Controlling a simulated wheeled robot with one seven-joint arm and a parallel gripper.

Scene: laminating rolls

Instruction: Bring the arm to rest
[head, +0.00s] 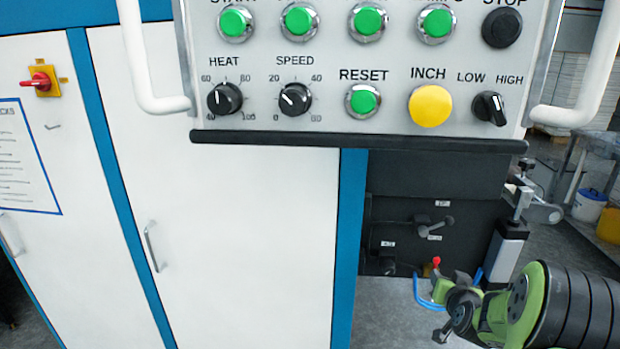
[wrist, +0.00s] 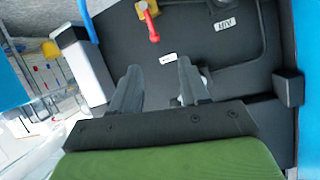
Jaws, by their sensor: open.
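My gripper (wrist: 158,88) shows in the wrist view with its two dark fingers apart and nothing between them. A dark machine panel (wrist: 225,50) with a red-handled lever (wrist: 150,22) lies beyond the fingertips. In the head view my green and black arm is at the lower right, below and to the right of the control panel (head: 330,75). The fingers are hard to make out there. The arm appears apart from the control panel.
White cabinet doors (head: 235,230) with blue trim fill the left. White handrails (head: 145,60) flank the control panel. A dark lower machine section (head: 440,235) with small levers is near my arm. Grey floor (head: 400,315) shows below. A white bucket (head: 588,205) stands at the far right.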

